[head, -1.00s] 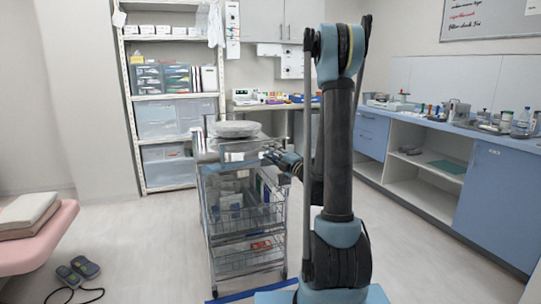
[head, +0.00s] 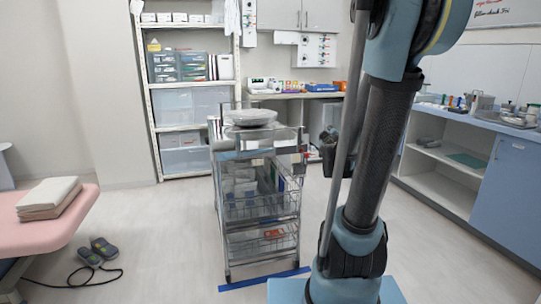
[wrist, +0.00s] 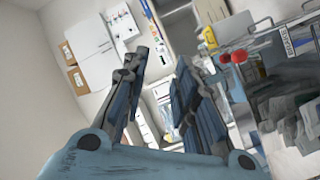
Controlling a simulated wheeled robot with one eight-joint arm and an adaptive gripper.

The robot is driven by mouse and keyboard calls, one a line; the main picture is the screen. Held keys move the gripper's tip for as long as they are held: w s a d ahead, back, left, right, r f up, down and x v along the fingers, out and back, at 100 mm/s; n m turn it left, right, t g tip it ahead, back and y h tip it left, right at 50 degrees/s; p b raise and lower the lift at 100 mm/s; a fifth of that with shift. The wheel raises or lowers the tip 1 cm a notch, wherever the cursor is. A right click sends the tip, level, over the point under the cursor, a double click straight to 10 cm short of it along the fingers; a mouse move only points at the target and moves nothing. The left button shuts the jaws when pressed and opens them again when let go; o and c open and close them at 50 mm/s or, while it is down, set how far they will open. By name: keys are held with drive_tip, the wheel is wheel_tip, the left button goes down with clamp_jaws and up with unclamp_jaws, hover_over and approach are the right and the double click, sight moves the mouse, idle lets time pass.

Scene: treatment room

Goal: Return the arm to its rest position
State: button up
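My arm rises on the right of the head view and leans to the right. My gripper (head: 328,141) hangs to the right of the wire trolley (head: 261,209), partly hidden behind my arm. In the wrist view my gripper (wrist: 163,64) has its two dark fingers spread apart, with nothing between them. The trolley's upper edge and contents show at the right of that view, beside the fingers and apart from them.
A shiny round dish (head: 250,117) sits on the trolley's top. A blue counter (head: 470,119) runs along the right. A pink couch (head: 50,226) with folded towels (head: 48,198) is at left, with a foot pedal (head: 98,250) on the floor. Open floor lies between couch and trolley.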

drive_tip(key=s+a+f+m+g, duration=0.1)
drive_tip(key=s+f+m+g, duration=0.2)
drive_tip(key=s+f, duration=0.3)
drive_tip(key=s+a+f+m+g+y, duration=0.1)
drive_tip(key=s+f+g, duration=0.4)
drive_tip(key=s, duration=1.1)
drive_tip(key=s+a+f+m+g+y, duration=0.1)
drive_tip(key=s+a+f+m+g, duration=0.2)
drive_tip(key=s, duration=0.9)
wheel_tip(320, 180, down, 4)
drive_tip(key=m+g, duration=0.1)
drive_tip(key=g, duration=0.2)
drive_tip(key=shift+r+m, duration=0.2)
drive_tip(key=shift+m, duration=0.1)
